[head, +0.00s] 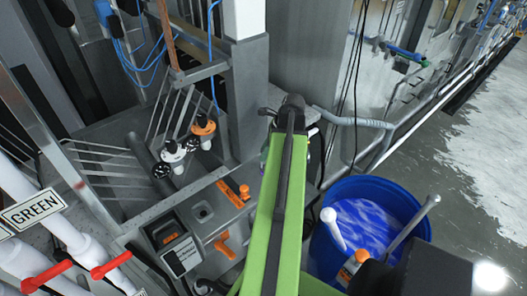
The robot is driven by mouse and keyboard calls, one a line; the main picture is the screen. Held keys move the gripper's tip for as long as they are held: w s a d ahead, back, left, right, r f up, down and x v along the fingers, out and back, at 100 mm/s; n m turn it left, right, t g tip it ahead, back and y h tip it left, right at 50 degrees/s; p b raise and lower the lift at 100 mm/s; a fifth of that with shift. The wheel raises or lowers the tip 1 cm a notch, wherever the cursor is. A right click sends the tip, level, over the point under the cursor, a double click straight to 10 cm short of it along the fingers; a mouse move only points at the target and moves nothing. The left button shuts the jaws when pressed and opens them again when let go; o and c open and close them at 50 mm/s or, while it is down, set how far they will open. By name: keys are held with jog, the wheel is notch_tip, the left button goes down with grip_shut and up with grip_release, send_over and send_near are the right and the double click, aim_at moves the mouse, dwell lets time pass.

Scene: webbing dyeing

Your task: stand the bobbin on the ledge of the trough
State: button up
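My green arm reaches up the middle of the picture and ends in a dark joint. My gripper is hidden beyond it, so neither its fingers nor anything in them shows. A grey metal trough-like frame (150,207) with rods across it lies left of the arm. I cannot tell for sure which part is its ledge. A white-and-black spool-like piece (173,152) and an orange-and-white one (203,127) stand upright on posts there. I cannot tell whether either is the bobbin.
A blue barrel (405,192) of blue-violet liquid, with pale rods in it, stands right of the arm. White pipes with red levers (110,265) fill the lower left. Wet floor (480,150) lies open at right.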

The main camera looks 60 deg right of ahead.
jog(key=p+v, duration=0.7)
jog(key=v, duration=0.2)
jog(key=shift+r, duration=0.2)
jog(key=shift+d, duration=0.1)
